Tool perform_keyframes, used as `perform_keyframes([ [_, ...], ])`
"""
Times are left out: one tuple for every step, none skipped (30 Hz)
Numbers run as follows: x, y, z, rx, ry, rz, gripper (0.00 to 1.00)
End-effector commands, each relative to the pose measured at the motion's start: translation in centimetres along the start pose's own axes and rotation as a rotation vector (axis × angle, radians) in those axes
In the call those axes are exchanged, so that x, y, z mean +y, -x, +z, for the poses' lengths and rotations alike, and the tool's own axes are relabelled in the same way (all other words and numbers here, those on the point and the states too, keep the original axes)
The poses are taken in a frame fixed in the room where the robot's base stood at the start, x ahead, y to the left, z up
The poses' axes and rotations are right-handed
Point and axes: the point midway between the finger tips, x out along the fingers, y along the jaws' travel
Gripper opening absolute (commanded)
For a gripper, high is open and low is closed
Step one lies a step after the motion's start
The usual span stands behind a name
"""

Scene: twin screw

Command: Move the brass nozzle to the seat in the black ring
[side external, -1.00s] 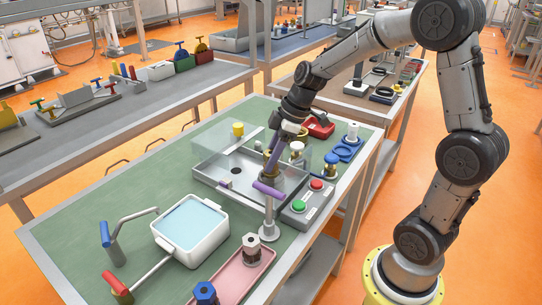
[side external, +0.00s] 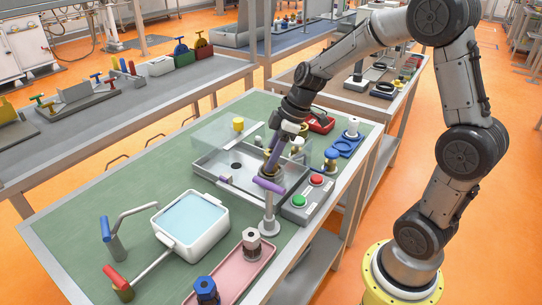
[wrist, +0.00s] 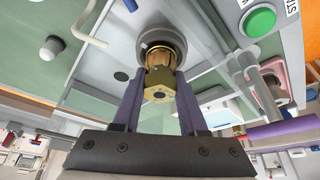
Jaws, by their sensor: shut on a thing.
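My gripper (side external: 272,168) is low over the grey metal tray (side external: 205,172), near its right side. In the wrist view my gripper (wrist: 160,92) has its two purple fingers shut on the brass nozzle (wrist: 159,92), a hexagonal end facing the camera. The nozzle's far end lines up with a dark grey round ring (wrist: 160,38); I cannot tell whether it is seated in it or only in front of it. In the side view the fingers and the purple-handled post (side external: 268,185) hide most of this spot.
A control box with a green button (side external: 299,201) and a red button (side external: 316,180) stands close on the right. A clear panel (side external: 215,132) and yellow cup (side external: 238,125) are behind the tray. A white basin (side external: 190,222) and pink tray (side external: 240,270) are in front.

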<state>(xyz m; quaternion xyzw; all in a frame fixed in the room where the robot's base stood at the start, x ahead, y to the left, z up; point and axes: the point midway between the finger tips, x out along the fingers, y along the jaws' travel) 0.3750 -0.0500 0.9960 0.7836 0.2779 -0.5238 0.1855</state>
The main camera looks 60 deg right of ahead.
Motion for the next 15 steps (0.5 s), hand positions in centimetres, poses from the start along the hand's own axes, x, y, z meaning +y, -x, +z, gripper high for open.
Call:
perform_keyframes([
  [0.02, 0.06, -0.04, 0.001, 0.001, 0.001, 0.0],
  [0.02, 0.06, -0.04, 0.001, 0.001, 0.002, 0.0],
  [0.02, 0.06, -0.04, 0.001, 0.001, 0.001, 0.0],
  [0.02, 0.06, -0.04, 0.001, 0.001, 0.001, 0.0],
  [0.02, 0.06, -0.04, 0.001, 0.001, 0.001, 0.0],
  [0.02, 0.06, -0.04, 0.001, 0.001, 0.001, 0.45],
  [0.02, 0.05, -0.04, 0.001, 0.001, 0.001, 0.51],
  [0.01, 0.05, -0.04, 0.001, 0.001, 0.001, 0.56],
  [0.01, 0.05, -0.03, 0.001, 0.0, 0.001, 0.63],
  [0.01, 0.05, -0.03, 0.001, 0.001, 0.001, 0.69],
  [0.01, 0.04, -0.03, 0.001, 0.0, 0.001, 0.74],
  [0.01, 0.04, -0.03, 0.001, 0.0, 0.001, 0.77],
  [0.01, 0.04, -0.02, 0.001, 0.0, 0.001, 0.77],
  [0.0, 0.04, -0.02, 0.0, 0.0, 0.001, 0.77],
  [0.0, 0.03, -0.02, 0.0, 0.0, 0.001, 0.77],
])
